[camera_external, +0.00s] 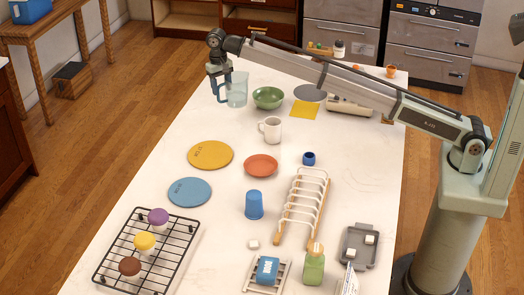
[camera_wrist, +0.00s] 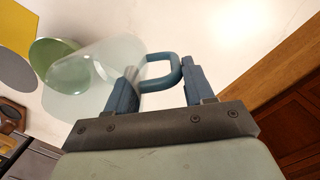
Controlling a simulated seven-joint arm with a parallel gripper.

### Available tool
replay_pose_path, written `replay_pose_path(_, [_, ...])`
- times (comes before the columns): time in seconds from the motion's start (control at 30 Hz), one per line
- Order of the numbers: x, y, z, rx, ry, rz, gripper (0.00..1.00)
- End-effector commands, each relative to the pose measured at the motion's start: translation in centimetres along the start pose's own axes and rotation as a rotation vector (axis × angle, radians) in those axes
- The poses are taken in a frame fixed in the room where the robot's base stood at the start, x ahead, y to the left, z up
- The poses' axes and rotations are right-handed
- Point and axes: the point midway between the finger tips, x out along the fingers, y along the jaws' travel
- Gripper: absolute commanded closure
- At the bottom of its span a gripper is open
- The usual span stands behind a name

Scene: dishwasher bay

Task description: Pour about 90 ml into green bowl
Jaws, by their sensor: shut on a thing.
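A clear pale-blue jug (camera_external: 237,90) is at the far end of the white table, just left of the green bowl (camera_external: 268,98). My gripper (camera_external: 214,88) is shut on the jug's handle, on the jug's left side. In the wrist view, the blue handle sits between the fingers of my gripper (camera_wrist: 160,84). The see-through jug body (camera_wrist: 88,80) extends to the left there and partly overlaps the green bowl (camera_wrist: 42,52). The jug looks about upright. I cannot tell its liquid level or whether its base touches the table.
A white mug (camera_external: 271,130) stands in front of the bowl. A yellow square (camera_external: 305,110) and a grey disc (camera_external: 310,92) lie to its right. The table's left edge is close to my gripper.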

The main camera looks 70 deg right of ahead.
Motion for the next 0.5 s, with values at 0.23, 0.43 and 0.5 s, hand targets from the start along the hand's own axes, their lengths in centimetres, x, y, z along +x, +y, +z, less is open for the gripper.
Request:
replay_pose_path(0.23, [2.0, -0.5, -0.6, 0.017, -0.011, -0.012, 0.99])
replay_pose_path(0.43, [4.1, -0.6, -0.7, 0.015, -0.021, -0.019, 0.99])
replay_pose_path(0.5, [4.6, -0.6, -0.8, 0.014, -0.023, -0.022, 0.99])
